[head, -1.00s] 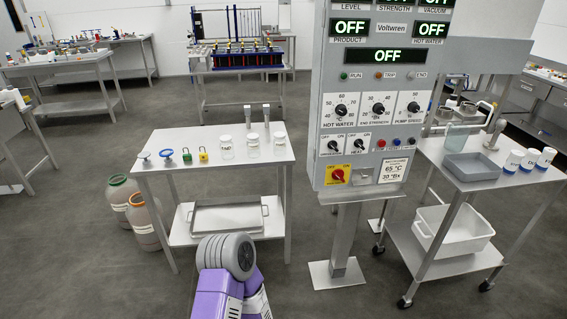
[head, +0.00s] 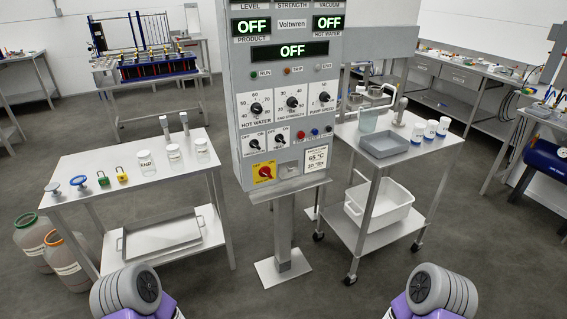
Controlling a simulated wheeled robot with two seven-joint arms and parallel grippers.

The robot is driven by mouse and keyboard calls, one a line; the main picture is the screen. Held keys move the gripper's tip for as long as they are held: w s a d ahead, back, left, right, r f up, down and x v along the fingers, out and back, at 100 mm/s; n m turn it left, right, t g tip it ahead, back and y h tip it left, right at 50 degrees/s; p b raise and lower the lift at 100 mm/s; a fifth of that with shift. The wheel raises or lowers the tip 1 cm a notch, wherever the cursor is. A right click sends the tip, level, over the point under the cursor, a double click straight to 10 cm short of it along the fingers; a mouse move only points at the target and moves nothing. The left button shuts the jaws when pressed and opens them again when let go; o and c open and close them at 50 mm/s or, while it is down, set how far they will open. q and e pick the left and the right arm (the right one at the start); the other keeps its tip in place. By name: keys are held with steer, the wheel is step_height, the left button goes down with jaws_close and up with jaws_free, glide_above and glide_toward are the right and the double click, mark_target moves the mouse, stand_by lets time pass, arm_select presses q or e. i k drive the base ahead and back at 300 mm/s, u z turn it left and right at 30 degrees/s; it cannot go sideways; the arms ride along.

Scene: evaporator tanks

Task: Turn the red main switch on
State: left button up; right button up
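The red main switch (head: 265,172) is a red rotary knob on a yellow plate at the lower left of the grey control panel (head: 240,120). All the panel's displays (head: 292,51) read OFF. My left arm shows at the bottom left and my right arm at the bottom right, only as purple and grey links. Both are low in the view and well apart from the panel. Neither gripper's fingers can be seen. Nothing touches the switch.
A table with jars and padlocks (head: 122,174) stands left of the panel. A wheeled cart with a grey tray (head: 386,144) and a white bin (head: 379,204) stands right. The panel's post base (head: 285,268) is on the floor. Floor in front is clear.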

mark_target(264, 171)
steer(key=k, duration=0.6)
steer(key=u, duration=0.9)
steer(key=i, duration=1.55)
steer(key=z, duration=0.25)
